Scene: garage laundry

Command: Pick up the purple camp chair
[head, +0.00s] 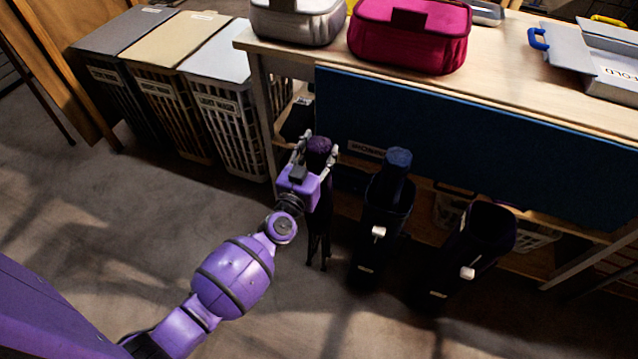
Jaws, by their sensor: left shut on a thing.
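The purple camp chair (319,146) is folded into a slim upright bundle at the left end of the bench. Its dark legs (318,248) point down toward the floor; I cannot tell whether they touch it. My left gripper (318,155) is shut on the chair near its top, one finger on each side. The gripper's body and wrist hide part of the chair's middle. My right gripper is not in view.
A folded blue chair stands in a dark holder (388,205), right of the purple one. Another dark holder (485,230) stands farther right. The wooden bench (500,60) has a blue front panel (450,135). Lidded hampers (225,95) stand left. The floor in front is clear.

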